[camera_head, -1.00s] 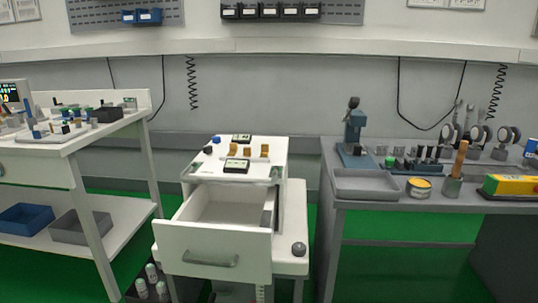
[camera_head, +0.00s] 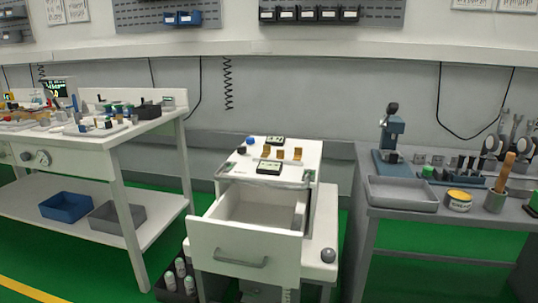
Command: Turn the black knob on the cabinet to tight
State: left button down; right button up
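A white cabinet (camera_head: 320,205) stands in the middle with its top drawer (camera_head: 245,250) pulled open. On its top, at the back left, are a small black knob-like piece (camera_head: 241,149) and a blue one (camera_head: 250,141). A dark round knob (camera_head: 328,255) sits on the white ledge at the cabinet's front right. I cannot tell which dark piece is the task's black knob, nor how tight either is. Neither of my grippers is in view.
A white bench (camera_head: 75,155) with small parts on top stands at the left. A grey workbench (camera_head: 400,205) with a tray and tools stands at the right. A bottle crate (camera_head: 178,284) is on the floor left of the cabinet. The open drawer juts forward.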

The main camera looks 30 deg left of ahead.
aim_at(241, 150)
jog(key=j, duration=0.85)
jog(key=i+j, duration=0.1)
jog(key=j, duration=0.7)
jog(key=j+u, duration=0.1)
jog(key=j, duration=0.75)
jog(key=j+z, duration=0.15)
jog(key=z, duration=0.2)
jog(key=k+j+z, duration=0.1)
jog(key=z, duration=0.25)
jog(key=j+z, duration=0.1)
jog(key=z, duration=0.25)
